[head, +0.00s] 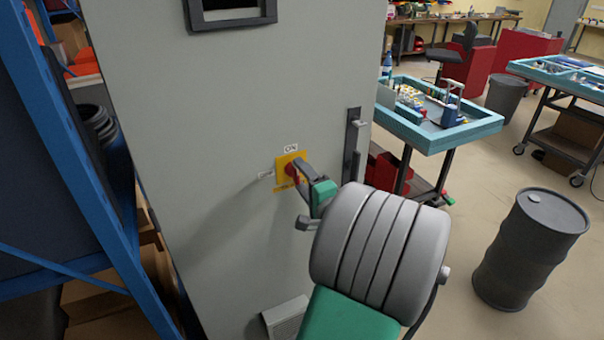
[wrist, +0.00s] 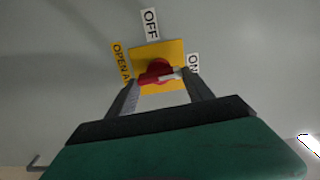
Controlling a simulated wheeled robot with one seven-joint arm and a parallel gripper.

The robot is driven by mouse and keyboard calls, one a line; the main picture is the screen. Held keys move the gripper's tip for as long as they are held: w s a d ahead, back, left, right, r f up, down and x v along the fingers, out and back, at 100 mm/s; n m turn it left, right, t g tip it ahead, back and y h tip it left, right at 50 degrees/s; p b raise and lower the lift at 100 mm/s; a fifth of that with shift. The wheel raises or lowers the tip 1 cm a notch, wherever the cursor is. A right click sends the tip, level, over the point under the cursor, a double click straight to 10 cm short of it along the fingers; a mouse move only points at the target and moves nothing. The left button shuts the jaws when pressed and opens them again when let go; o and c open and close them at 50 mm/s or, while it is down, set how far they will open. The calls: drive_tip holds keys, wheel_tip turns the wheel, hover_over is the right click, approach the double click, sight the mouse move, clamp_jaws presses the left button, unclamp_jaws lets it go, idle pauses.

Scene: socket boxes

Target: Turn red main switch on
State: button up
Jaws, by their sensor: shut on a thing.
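The red main switch (head: 290,170) is a rotary knob on a yellow plate (head: 281,161) on the grey cabinet front. In the wrist view the red switch (wrist: 157,69) lies between my fingers, its bar running left to right with the white mark toward the ON label (wrist: 193,64). The OFF label (wrist: 150,24) is above the plate there; in the head view ON is above the switch and OFF at its left. My gripper (wrist: 161,79) is shut on the ends of the switch bar. In the head view my gripper (head: 302,173) partly hides the knob.
The grey cabinet (head: 190,110) fills the middle, with a dark latch handle (head: 351,145) right of the switch. A blue rack (head: 80,170) stands close at left. A blue-topped workbench (head: 440,140) and a dark drum (head: 530,250) stand at right, with open floor between.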

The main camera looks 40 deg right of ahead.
drive_tip(key=shift+m, duration=0.3)
idle(0.4)
drive_tip(key=o, duration=1.4)
drive_tip(key=shift+c, duration=0.2)
drive_tip(key=b+v, duration=0.1)
drive_tip(key=v, duration=0.6)
drive_tip(key=shift+s+b, duration=0.3)
drive_tip(key=shift+s, duration=0.1)
drive_tip(key=shift+a, duration=0.15)
